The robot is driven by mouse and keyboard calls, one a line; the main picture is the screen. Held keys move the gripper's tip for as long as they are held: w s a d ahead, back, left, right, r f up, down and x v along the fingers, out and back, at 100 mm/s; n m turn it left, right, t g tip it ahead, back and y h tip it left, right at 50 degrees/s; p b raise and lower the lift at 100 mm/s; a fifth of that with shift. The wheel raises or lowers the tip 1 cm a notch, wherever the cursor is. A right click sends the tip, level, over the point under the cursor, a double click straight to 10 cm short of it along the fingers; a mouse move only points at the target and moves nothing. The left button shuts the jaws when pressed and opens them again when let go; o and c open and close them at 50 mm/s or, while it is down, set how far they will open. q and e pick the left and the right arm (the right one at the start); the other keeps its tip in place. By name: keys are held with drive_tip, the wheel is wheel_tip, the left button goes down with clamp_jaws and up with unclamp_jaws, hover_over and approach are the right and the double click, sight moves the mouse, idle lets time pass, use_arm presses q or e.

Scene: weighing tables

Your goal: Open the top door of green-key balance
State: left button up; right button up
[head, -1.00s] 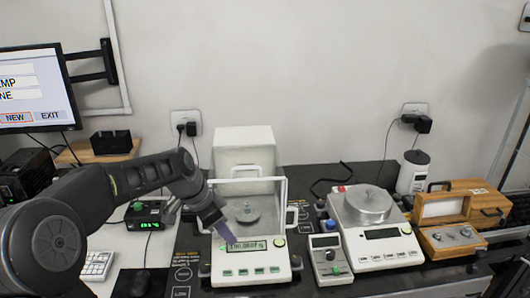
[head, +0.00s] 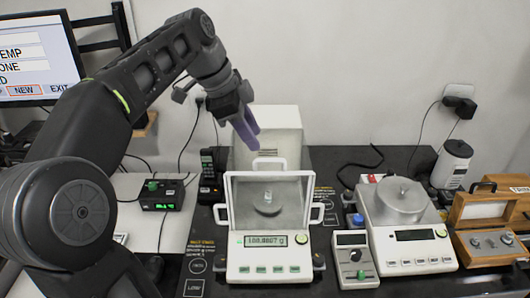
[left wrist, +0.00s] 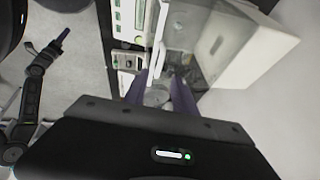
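The green-key balance (head: 233,271) is white with a lit display and a clear weighing chamber. A small item (head: 267,197) sits on its pan (head: 268,209). A white handle (head: 268,163) stands at the chamber's top edge; whether the top door is shut is unclear. My left gripper (head: 247,138), with purple fingers, is above the chamber, before the white rear column (head: 267,125), apart from the handle in the picture. In the left wrist view its fingers (left wrist: 158,92) are spread and empty. My right gripper (left wrist: 62,36) shows small at that view's upper left; its opening is unclear.
A second balance (head: 405,255) with a round steel pan stands to the right, with a small control box (head: 352,262) between. A wooden case (head: 490,240) is at far right. A black box with green digits (head: 160,195) and a dark handset (head: 208,175) are to the left.

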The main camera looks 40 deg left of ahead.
sight(264, 161)
use_arm(q)
drive_tip(key=x, duration=0.7)
drive_tip(key=shift+f, duration=0.1)
clamp_jaws()
idle(1.3)
